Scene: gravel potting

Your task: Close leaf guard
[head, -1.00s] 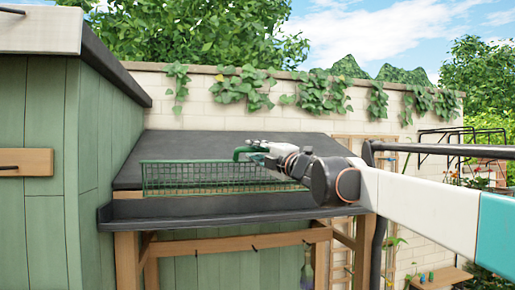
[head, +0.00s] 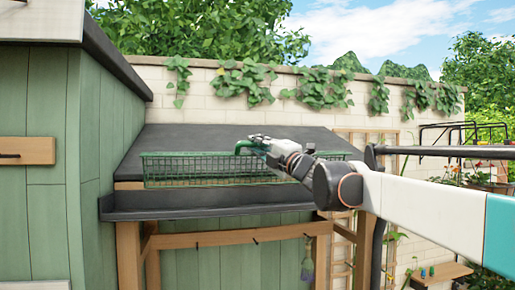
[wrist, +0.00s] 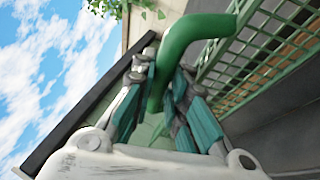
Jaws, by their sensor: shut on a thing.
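The leaf guard (head: 200,170) is a long green mesh panel above the dark gutter (head: 200,207) at the roof's front edge. In the head view it stands raised, its mesh facing me; its exact tilt is hard to tell. A thick green bent handle (wrist: 190,40) shows in the wrist view beside the guard's mesh (wrist: 262,48). My gripper (head: 258,150) is at the guard's top edge, right of its middle. In the wrist view, its teal-padded fingers (wrist: 158,95) are shut on the handle. The fingers hide the lower part of the handle.
The dark sloping roof (head: 225,138) lies behind the guard, with a pale brick wall (head: 210,100) and ivy beyond. A green shed (head: 45,200) stands close on the left. A wooden trellis (head: 345,250) is on the right. Open air lies in front of the gutter.

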